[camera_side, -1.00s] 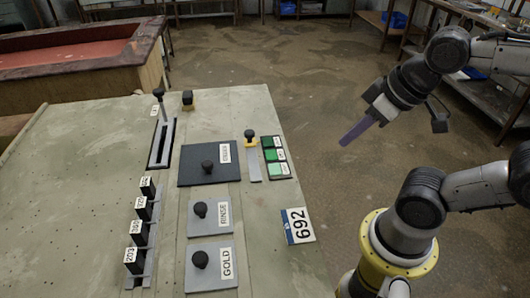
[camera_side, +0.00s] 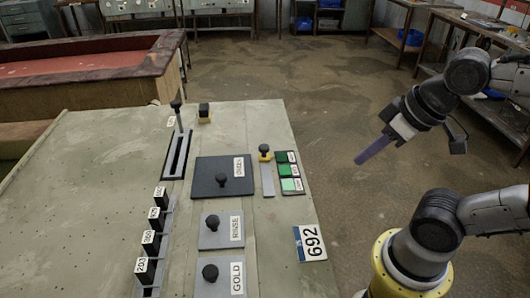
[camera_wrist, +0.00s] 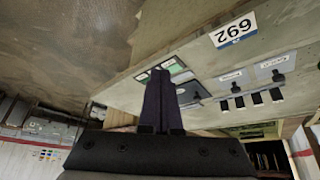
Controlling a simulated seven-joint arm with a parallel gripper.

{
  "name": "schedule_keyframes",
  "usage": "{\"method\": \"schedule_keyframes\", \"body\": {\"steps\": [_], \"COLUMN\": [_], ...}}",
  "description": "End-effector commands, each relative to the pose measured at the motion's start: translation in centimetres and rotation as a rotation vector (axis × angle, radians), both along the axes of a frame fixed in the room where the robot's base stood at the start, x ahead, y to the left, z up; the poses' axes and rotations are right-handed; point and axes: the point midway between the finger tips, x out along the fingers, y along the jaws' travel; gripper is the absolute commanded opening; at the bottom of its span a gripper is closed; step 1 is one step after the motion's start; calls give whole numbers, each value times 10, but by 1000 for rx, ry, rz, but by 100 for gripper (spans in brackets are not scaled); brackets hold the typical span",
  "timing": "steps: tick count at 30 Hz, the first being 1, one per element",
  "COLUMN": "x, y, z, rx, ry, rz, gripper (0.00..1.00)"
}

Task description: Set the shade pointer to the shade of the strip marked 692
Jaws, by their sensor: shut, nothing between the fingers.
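The shade pointer, a black knob on a yellow base (camera_side: 265,154), stands at the far end of a grey track (camera_side: 268,182). Beside it is a panel of three green swatches (camera_side: 289,172), darkest at the far end and lightest at the near end; the pointer is beside the darkest. A white card marked 692 (camera_side: 310,243), with a blue edge, lies at the bench's right edge; it also shows in the wrist view (camera_wrist: 235,30). My gripper (camera_side: 359,161), with purple fingers, is shut and empty in the air right of the bench, apart from the pointer.
Black blocks with number labels, one reading 203 (camera_side: 143,268), stand in a rail at left. Knobbed plates marked RINSE (camera_side: 211,231) and GOLD (camera_side: 211,279) and a larger dark plate (camera_side: 223,177) lie between. A tall lever (camera_side: 177,108) stands in a slot behind.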

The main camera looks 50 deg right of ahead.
Motion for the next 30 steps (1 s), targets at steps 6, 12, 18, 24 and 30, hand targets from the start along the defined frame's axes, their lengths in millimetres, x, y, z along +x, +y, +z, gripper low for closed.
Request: {"method": "schedule_keyframes", "body": {"steps": [6, 12, 18, 24, 30], "x": [0, -3, 28, 83, 150], "y": [0, 0, 0, 1, 2], "z": [0, 12, 61, 98, 110], "rx": [0, 1, 2, 4, 3], "ry": [0, 23, 83, 187, 301], "rz": [0, -3, -4, -5, -4], "gripper": [4, 40, 64, 64, 64]}}
